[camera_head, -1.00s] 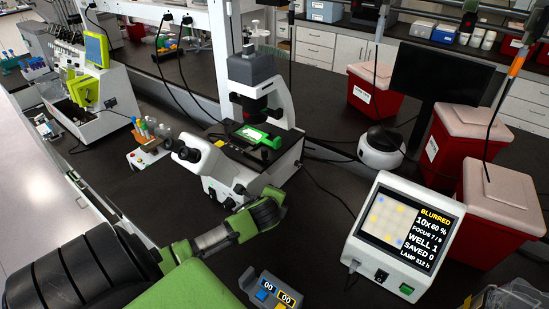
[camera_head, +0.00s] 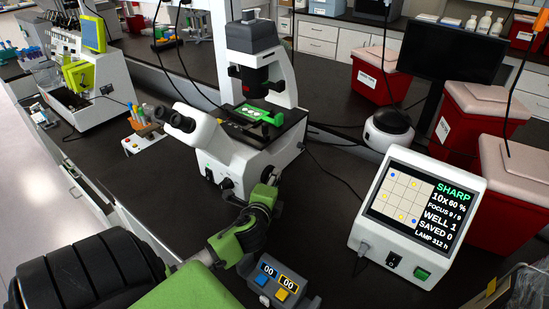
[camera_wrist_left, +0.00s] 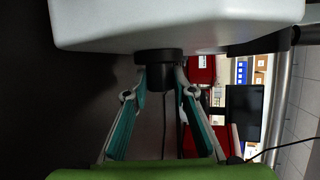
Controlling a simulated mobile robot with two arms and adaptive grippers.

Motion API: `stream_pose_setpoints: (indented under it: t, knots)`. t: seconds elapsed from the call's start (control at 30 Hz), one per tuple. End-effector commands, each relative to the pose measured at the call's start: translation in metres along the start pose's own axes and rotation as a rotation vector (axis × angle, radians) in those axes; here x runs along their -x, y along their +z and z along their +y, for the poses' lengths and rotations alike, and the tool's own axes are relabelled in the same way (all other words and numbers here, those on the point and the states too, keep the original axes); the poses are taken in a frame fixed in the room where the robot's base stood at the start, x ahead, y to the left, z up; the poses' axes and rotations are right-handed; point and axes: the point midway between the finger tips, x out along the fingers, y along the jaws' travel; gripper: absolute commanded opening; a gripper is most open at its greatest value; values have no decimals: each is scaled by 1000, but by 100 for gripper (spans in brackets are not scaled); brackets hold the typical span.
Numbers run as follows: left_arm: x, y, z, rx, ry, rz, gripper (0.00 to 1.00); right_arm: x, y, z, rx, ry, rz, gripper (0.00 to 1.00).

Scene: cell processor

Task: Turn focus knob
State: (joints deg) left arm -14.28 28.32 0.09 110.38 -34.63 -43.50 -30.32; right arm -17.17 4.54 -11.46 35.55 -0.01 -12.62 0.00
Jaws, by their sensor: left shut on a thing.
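The white microscope (camera_head: 240,150) stands in the middle of the bench with a green-framed plate (camera_head: 252,114) on its stage. The black focus knob (camera_wrist_left: 158,56) shows in the left wrist view under the white body. My left gripper (camera_wrist_left: 160,80) is shut on this knob, a teal-lined finger on each side. In the head view the left gripper (camera_head: 264,194) is at the microscope's lower right side, and the arm hides the gripped knob. The white display unit (camera_head: 418,216) reads SHARP, 10x 60 %, FOCUS 9 / 9, WELL 1, SAVED 0. My right gripper is not in view.
A grey box with blue and yellow buttons (camera_head: 280,282) sits close beside my left arm. A rack with tubes (camera_head: 143,140) stands left of the microscope. A round white device (camera_head: 388,138), a dark monitor (camera_head: 453,52) and red bins (camera_head: 467,116) stand to the right.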

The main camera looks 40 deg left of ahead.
Motion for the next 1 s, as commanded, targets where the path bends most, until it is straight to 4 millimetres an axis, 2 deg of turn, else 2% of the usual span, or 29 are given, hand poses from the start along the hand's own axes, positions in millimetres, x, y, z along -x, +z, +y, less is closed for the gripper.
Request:
stream_pose_setpoints:
  t: [0.27, 0.3, 0.37, 0.77, 0.87, 1.0]
  knots:
    - [0, 0, 1, 1, 2, -1, 3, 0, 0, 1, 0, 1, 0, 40]
    - [0, 0, 1, 1, 2, -1, 27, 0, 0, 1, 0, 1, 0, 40]
    - [0, 0, 1, 1, 2, -1, 41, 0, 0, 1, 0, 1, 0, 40]
    - [3, 0, 1, 0, 2, 0, 41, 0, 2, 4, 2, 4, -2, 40]
    - [13, -1, 1, 0, 2, 2, 41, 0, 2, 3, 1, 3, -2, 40]
    - [39, 0, 2, 0, 3, 2, 41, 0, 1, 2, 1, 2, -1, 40]
